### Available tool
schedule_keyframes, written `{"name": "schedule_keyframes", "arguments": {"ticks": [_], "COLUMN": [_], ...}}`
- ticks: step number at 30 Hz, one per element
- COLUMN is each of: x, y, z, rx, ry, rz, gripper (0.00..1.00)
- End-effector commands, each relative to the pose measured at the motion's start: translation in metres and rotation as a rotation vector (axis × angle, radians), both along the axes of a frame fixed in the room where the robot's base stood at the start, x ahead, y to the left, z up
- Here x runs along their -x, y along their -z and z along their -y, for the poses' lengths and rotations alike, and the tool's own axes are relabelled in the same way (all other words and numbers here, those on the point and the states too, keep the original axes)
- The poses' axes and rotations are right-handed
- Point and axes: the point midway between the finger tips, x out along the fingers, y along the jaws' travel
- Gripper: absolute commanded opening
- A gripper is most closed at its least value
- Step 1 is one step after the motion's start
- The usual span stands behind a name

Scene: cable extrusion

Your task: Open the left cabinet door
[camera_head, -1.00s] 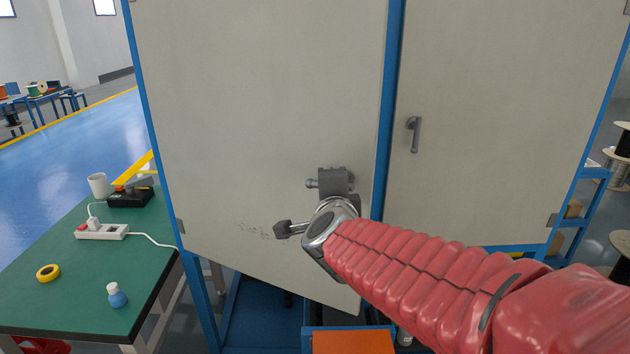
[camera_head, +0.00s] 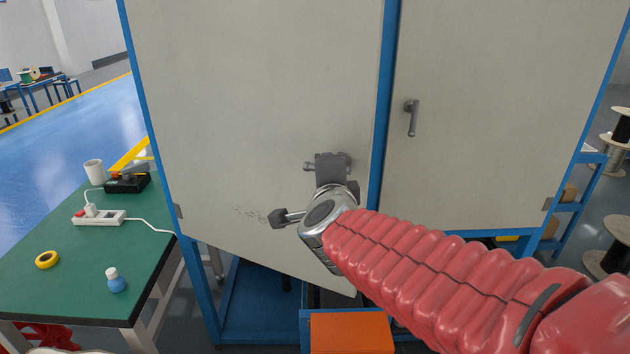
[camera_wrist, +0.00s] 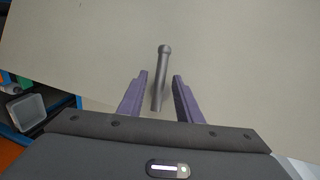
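The left cabinet door (camera_head: 262,95) is a grey panel standing ajar. Its bottom edge slants out toward me, and the dark cabinet inside shows below it. My gripper (camera_head: 333,165) is at the door's lower right side, in front of the handle area; my arm hides part of this in the head view. In the wrist view the door's grey bar handle (camera_wrist: 161,78) lies between the two purple fingers of my gripper (camera_wrist: 160,88). The fingers are apart, with a gap on each side of the handle.
The right cabinet door (camera_head: 490,110) is closed, with its own handle (camera_head: 412,117). A green table (camera_head: 70,285) at the left holds a power strip, tape, a bottle and a cup. An orange box (camera_head: 352,333) stands low in front of the cabinet. Blue floor is open at far left.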

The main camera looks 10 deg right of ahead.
Motion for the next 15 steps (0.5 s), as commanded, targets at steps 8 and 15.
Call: {"name": "schedule_keyframes", "arguments": {"ticks": [8,15], "x": [0.030,0.055], "y": [-0.007,-0.012], "z": [-0.005,-0.010], "rx": [-0.003,-0.002], "ry": [0.000,-0.001], "rz": [0.003,0.003], "gripper": [0.32,0.32]}}
